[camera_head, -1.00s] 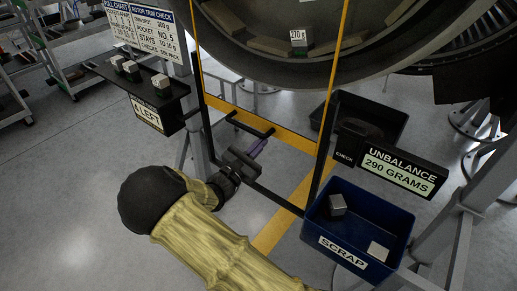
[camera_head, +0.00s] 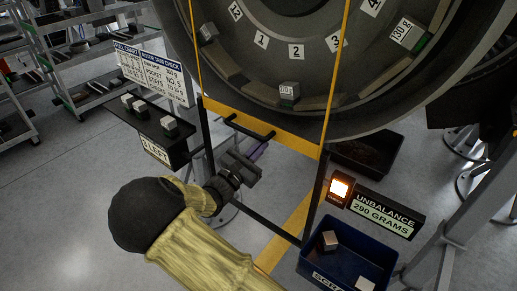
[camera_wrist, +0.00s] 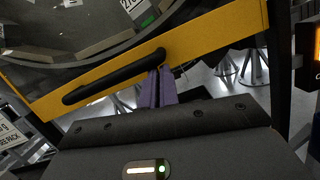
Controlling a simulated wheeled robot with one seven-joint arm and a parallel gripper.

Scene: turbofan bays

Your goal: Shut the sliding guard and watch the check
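The sliding guard's yellow lower rail (camera_head: 285,139) crosses in front of the rotor's lower part, between thin yellow uprights. Its black bar handle (camera_head: 250,128) also shows in the wrist view (camera_wrist: 110,80). My gripper (camera_head: 258,150) is just below the handle. In the wrist view its purple fingers (camera_wrist: 158,88) are close together, with tips at the underside of the handle's right end; nothing shows between them. The check lamp (camera_head: 340,188) glows orange at the right. The display (camera_head: 385,213) beside it reads "UNBALANCE 290 GRAMS".
The rotor (camera_head: 380,95) carries numbered pockets and grey weights. A black shelf (camera_head: 180,145) with small weights stands left under a chart (camera_head: 150,68). A blue scrap bin (camera_head: 350,255) holds two blocks at lower right. A black tray (camera_head: 370,155) sits behind the lamp.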

